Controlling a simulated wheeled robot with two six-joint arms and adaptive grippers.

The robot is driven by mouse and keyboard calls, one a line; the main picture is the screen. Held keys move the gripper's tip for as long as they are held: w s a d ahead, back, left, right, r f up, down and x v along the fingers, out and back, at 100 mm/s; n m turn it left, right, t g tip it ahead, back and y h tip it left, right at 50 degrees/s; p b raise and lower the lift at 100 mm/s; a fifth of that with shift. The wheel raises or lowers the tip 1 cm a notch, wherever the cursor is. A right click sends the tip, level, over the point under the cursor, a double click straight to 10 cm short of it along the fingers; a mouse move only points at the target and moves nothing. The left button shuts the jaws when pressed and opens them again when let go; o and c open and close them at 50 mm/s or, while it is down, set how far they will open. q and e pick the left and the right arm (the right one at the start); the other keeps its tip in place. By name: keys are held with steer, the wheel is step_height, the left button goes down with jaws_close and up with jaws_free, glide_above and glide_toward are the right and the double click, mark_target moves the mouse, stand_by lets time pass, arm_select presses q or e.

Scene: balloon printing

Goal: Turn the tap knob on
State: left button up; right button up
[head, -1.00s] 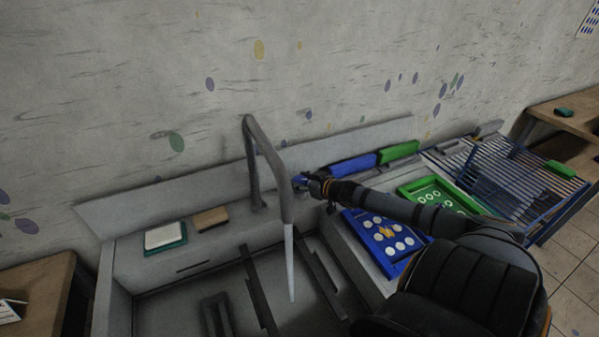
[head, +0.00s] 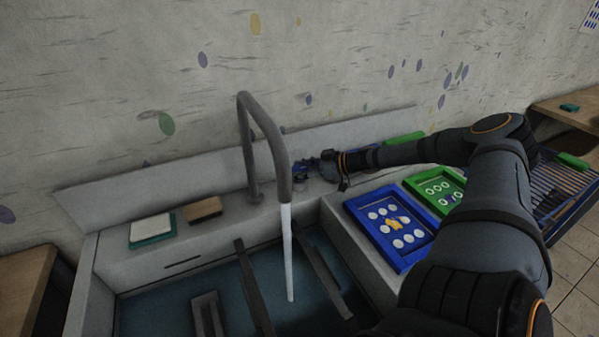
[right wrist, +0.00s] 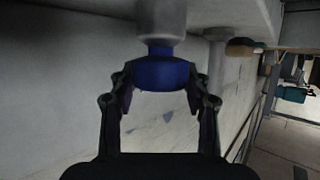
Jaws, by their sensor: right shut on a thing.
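The grey tap (head: 268,130) arches over the sink (head: 88,285), and a pale stream of water (head: 288,255) runs from its spout. The blue tap knob (right wrist: 162,74) shows in the right wrist view between the two fingers of my right gripper (right wrist: 162,95), under a grey stem. In the head view my right gripper (head: 312,172) is at the knob, just right of the tap, and partly hides it. My right gripper is shut on the knob. My left gripper is not in view.
A blue frame (head: 378,250) and a green frame (head: 412,182) lie on the right counter. A white-and-green sponge (head: 152,229) and a brown block (head: 203,209) lie on the back ledge. Dark bars (head: 318,265) cross the sink. A rack (head: 570,185) stands at right.

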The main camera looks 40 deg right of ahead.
steer(key=shift+f, duration=0.1)
steer(key=o, duration=1.2)
steer(key=shift+c, duration=0.2)
